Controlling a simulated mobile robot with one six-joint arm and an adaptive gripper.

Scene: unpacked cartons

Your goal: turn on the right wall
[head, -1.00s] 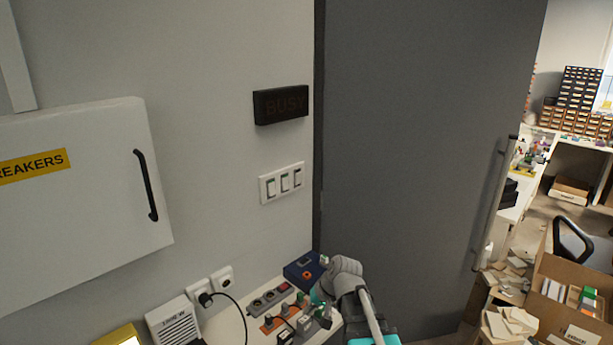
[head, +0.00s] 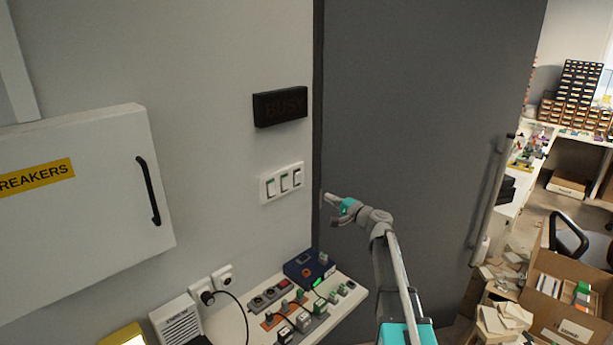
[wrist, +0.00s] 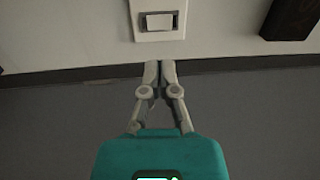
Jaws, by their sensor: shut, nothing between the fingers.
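A white plate (head: 282,194) with three rocker switches is on the grey wall. The right wall switch (head: 297,177) is its rocker nearest the dark door. In the wrist view one rocker (wrist: 160,22) of the plate shows at the top, just beyond my fingertips. My gripper (wrist: 160,69) is shut and empty, with its two fingertips together. In the head view my gripper (head: 328,207) is in front of the door edge, to the lower right of the plate, apparently apart from it.
A dark BUSY sign (head: 280,107) hangs above the plate. A breaker cabinet (head: 80,205) with a black handle juts out at left. Below is a shelf (head: 345,305) with several small switches and a blue box (head: 308,268). The grey door (head: 410,110) fills the middle.

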